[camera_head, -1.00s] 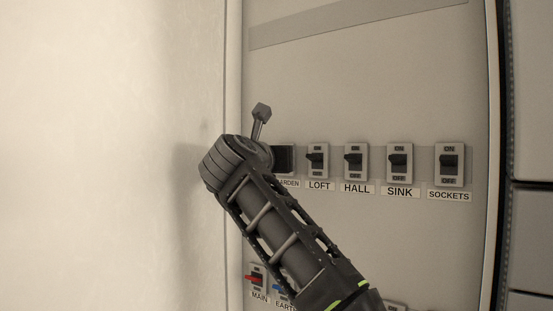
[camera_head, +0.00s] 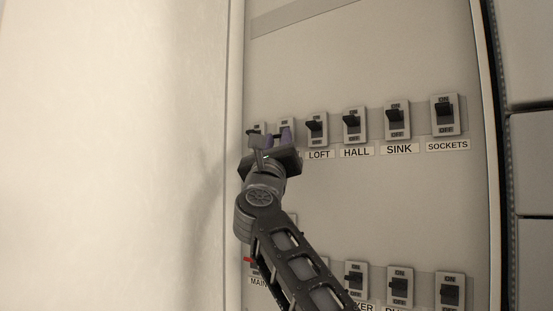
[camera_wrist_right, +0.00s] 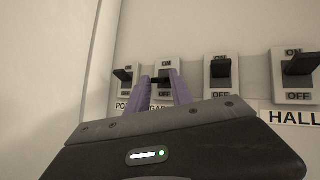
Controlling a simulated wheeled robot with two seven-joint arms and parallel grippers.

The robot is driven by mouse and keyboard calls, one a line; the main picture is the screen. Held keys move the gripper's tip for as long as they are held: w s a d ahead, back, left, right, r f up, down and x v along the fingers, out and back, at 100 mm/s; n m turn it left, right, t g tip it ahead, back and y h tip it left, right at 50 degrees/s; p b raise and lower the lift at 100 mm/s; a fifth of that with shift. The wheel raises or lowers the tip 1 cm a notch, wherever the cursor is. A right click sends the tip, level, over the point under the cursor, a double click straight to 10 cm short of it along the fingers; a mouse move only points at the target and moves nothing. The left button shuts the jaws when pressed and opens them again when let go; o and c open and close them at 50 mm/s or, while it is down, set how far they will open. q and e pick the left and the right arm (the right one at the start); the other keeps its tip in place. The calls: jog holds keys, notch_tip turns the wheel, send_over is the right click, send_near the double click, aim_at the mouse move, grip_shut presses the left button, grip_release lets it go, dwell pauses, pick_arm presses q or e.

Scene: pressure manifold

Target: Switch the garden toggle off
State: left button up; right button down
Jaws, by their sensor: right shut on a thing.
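The garden toggle is a dark lever on a small grey switch plate, second from left in the upper row. In the right wrist view, the garden switch (camera_wrist_right: 165,67) has its label partly hidden, with "GA" showing. Its lever sits between the two purple fingers of my right gripper (camera_wrist_right: 160,88), which is shut on it. In the head view, my right gripper (camera_head: 272,140) reaches up to the garden switch (camera_head: 286,124) and covers much of it. I cannot tell the lever's exact position. My left gripper is not in view.
A switch labelled "PO" (camera_wrist_right: 123,77) stands close on the left. The loft switch (camera_head: 316,128), hall switch (camera_head: 354,124), sink switch (camera_head: 397,120) and sockets switch (camera_head: 445,115) run right. A lower row has a red main lever (camera_head: 250,260). A pale wall (camera_head: 110,150) is at left.

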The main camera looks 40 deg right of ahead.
jog(key=shift+d+f+n+t+b, duration=0.1)
jog(key=shift+f+n+t+b, duration=0.1)
jog(key=shift+n+t+b, duration=0.4)
jog(key=shift+r, duration=0.1)
jog(key=c, duration=1.2)
grip_release()
jog(key=shift+o, duration=0.2)
jog(key=b+v, duration=0.6)
jog(key=v, duration=0.2)
